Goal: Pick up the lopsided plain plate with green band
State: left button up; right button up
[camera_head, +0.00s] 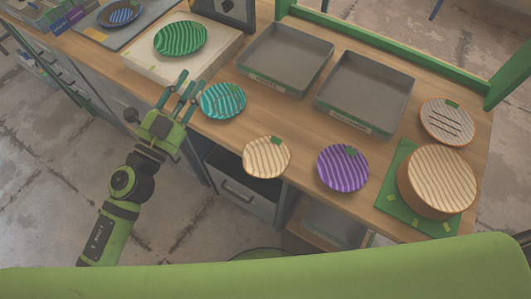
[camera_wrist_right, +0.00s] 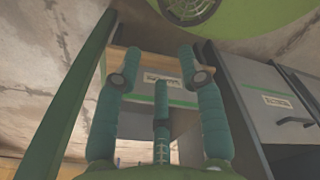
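A cream ribbed plate (camera_head: 267,157) with a green patch on its upper right rim lies near the bench's front edge. A second pale plate (camera_head: 446,121) with dark lines, a brownish rim and a green patch lies at the far right. My left gripper (camera_head: 181,86) is open and empty, beside the white block's front edge and left of the teal plate, apart from both pale plates. My right gripper (camera_wrist_right: 160,65) is open and empty in the right wrist view, facing the bench front; no plate shows there.
A teal plate (camera_head: 223,101) and a purple plate (camera_head: 343,168) lie on the bench. A green plate (camera_head: 180,38) rests on a white block (camera_head: 135,62). Two grey trays (camera_head: 286,58) stand behind. A round ribbed block (camera_head: 437,181) sits on a green mat (camera_head: 396,196).

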pick_arm(q)
jog(key=s+d+r+m+g+h, duration=0.1)
jog(key=s+d+m+g+h, duration=0.1)
jog(key=d+m+g+h, duration=0.3)
jog(key=m+g+y, duration=0.5)
jog(key=m+g, duration=0.6)
send_near(242, 161)
jog(key=x, duration=0.2)
jog(key=p+x, duration=0.3)
jog(key=x, duration=0.2)
jog(key=shift+w+d+f, duration=0.1)
jog(key=shift+d+f, duration=0.1)
jog(key=shift+d, duration=0.15)
jog(key=shift+d+f, duration=0.35)
jog(key=shift+f, duration=0.05)
grip_shut()
pick_arm(e)
jog(key=r, duration=0.1)
jog(key=w+r, duration=0.1)
jog(key=r, duration=0.1)
jog(key=shift+a, duration=0.1)
